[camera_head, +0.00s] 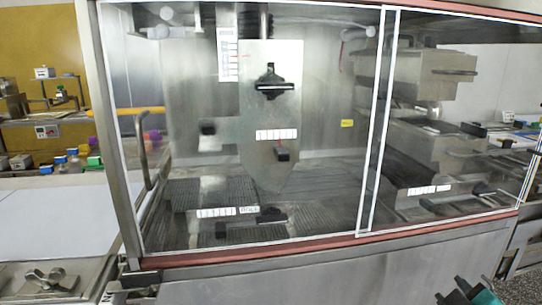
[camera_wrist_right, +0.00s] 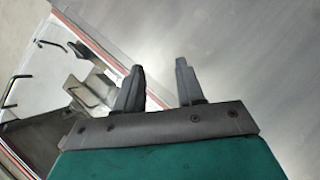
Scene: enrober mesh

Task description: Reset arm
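My right gripper (camera_head: 462,290) shows at the bottom right of the head view, in front of the machine's lower steel panel. In the right wrist view its two dark fingers (camera_wrist_right: 160,85) stand apart with nothing between them, so it is open and empty. My left gripper is in neither view. The enrober machine (camera_head: 300,284) fills the middle of the head view, with a clear front window framed in white and red. Behind the window are steel plates, dark handles and a mesh belt (camera_head: 325,192).
A pale conveyor surface (camera_head: 50,228) lies at the left, with a wing-nut clamp (camera_head: 48,279) at its near end. A back counter (camera_head: 40,118) carries small colored items. The machine's front stands close behind my right gripper.

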